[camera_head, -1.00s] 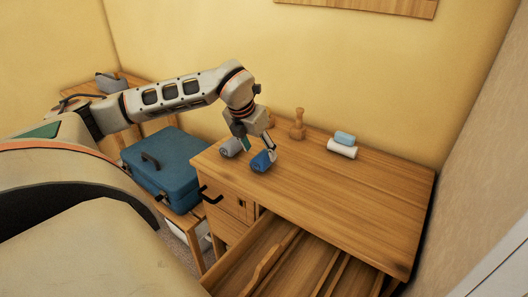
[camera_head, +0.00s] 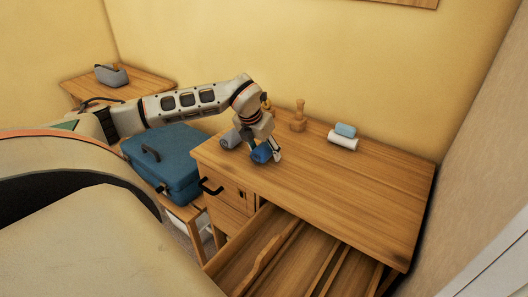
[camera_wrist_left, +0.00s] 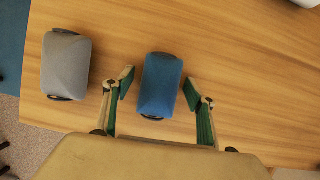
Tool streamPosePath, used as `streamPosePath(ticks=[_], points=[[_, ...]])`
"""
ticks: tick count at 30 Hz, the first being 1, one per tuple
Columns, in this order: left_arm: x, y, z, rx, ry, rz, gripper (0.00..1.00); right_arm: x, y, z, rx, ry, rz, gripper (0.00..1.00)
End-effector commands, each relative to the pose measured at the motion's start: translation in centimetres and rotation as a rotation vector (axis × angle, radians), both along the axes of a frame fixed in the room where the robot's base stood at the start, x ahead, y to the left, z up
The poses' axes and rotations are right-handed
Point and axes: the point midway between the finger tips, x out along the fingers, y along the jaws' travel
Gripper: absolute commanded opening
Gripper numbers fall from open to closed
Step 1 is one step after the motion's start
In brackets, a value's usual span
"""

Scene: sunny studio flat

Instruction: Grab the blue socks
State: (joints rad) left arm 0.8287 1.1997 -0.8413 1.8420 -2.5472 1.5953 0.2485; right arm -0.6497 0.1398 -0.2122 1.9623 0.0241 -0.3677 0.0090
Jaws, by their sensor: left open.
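The blue socks (camera_head: 261,153), a rolled dark blue bundle, lie on the wooden dresser top near its front left edge. In the left wrist view the blue socks (camera_wrist_left: 159,86) lie between the two spread fingers of my left gripper (camera_wrist_left: 161,90). Gaps show between the bundle and both fingers. In the head view my left gripper (camera_head: 262,151) reaches down over the socks, open and partly hiding them. My right gripper is not in view.
A grey sock roll (camera_wrist_left: 66,65) lies just left of the blue one. A wooden figure (camera_head: 298,118) and white (camera_head: 342,142) and light blue (camera_head: 345,130) rolls stand farther back. A drawer (camera_head: 285,258) is open in front. A blue suitcase (camera_head: 172,165) is at left.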

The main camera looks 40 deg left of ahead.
Motion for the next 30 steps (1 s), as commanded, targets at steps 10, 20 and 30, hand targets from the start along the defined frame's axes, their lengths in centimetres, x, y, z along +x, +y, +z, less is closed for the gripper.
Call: streamPosePath(ticks=[10,20,30], points=[[0.0,0.0,0.0,0.0,0.0,0.0,0.2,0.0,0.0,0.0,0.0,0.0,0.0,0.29],[0.0,0.0,0.6,0.0,-0.001,0.0,0.2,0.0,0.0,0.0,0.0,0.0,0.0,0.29],[0.1,0.0,6.4,0.0,-0.006,0.001,0.2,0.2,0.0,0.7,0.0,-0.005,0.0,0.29]])
